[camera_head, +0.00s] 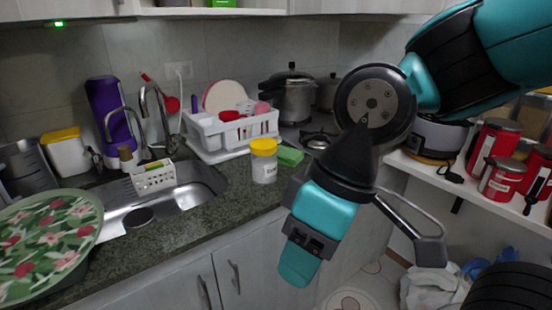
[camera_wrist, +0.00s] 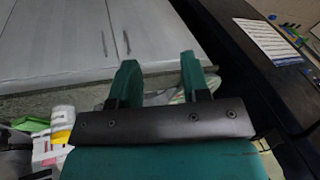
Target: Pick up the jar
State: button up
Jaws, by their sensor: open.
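There, the jar (camera_wrist: 62,115) appears upside down at the lower left, away from the fingers and partly hidden by the gripper body.
A green sponge (camera_head: 290,156) lies beside the jar, and a white dish rack (camera_head: 225,135) stands behind it. The sink (camera_head: 190,185) is to the left. Metal pots (camera_head: 291,95) stand near the stove behind. Red canisters (camera_head: 493,145) stand on a shelf at right.

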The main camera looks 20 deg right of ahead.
aim_at(264, 168)
jog(key=z, duration=0.2)
jog(key=i, duration=0.95)
